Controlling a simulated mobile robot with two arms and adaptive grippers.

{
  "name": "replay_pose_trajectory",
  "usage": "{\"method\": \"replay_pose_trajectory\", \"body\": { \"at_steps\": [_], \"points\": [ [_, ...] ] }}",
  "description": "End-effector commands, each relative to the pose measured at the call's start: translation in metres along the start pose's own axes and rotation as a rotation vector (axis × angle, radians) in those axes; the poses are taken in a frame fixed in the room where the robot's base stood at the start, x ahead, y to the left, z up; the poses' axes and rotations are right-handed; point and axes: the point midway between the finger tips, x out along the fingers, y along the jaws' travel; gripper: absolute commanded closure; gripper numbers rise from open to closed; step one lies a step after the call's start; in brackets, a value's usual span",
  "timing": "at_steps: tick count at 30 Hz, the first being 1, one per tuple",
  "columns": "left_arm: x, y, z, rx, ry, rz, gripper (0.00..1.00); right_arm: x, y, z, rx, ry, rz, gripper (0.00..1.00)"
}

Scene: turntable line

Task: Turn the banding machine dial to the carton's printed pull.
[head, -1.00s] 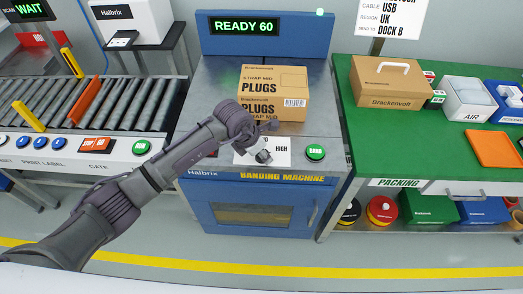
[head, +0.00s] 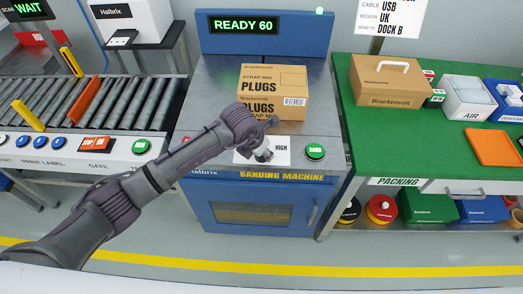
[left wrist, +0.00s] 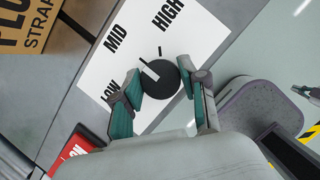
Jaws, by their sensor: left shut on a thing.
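The banding machine dial (left wrist: 160,80) is a round black knob with a white pointer, set on a white plate (left wrist: 190,50) printed LOW, MID and HIGH. In the left wrist view the pointer aims toward MID. My left gripper (left wrist: 163,90) has its fingers closed on opposite sides of the dial; in the head view the gripper (head: 264,150) hides part of the dial and plate. The carton (head: 285,80) lies behind it on the machine top, printed PLUGS and STRAP MID. A gripper part, probably my right one (left wrist: 310,93), shows at the right edge, too cropped to judge.
The machine display (head: 244,25) reads READY 60. A green BAND button (head: 315,151) is right of the dial plate. The roller conveyor (head: 60,105) is at left, and the green packing table (head: 430,130) with a brown Brackenvolt box (head: 390,80) is at right.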

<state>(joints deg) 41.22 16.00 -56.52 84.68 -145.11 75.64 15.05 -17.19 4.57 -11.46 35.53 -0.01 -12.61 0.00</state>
Motion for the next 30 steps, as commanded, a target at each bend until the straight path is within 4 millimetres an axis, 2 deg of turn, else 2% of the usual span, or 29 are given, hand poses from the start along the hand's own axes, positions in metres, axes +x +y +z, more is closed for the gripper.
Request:
{"method": "replay_pose_trajectory", "body": {
  "at_steps": [1,2,6,17,20,30],
  "points": [
    [0.0,0.0,0.0,0.0,0.001,0.001,0.92,0.0,0.0,0.0,0.0,0.0,0.0,1.0],
    [0.0,0.0,0.0,0.0,0.001,0.0,0.52,0.0,0.0,0.0,0.0,0.0,0.0,1.0],
    [0.0,0.0,0.0,0.0,0.001,0.0,0.32,0.0,0.0,0.0,0.0,0.0,0.0,1.0],
    [-0.004,0.001,0.0,0.001,0.0,0.0,0.32,0.0,0.001,0.0,-0.001,0.0,0.001,1.0],
    [-0.017,0.001,0.001,0.002,-0.003,0.0,0.32,0.0,0.001,0.0,-0.001,0.0,0.001,1.0],
    [-0.087,0.001,0.001,0.002,-0.003,0.002,0.32,0.0,0.0,0.0,0.0,0.0,0.0,1.0]
  ]
}}
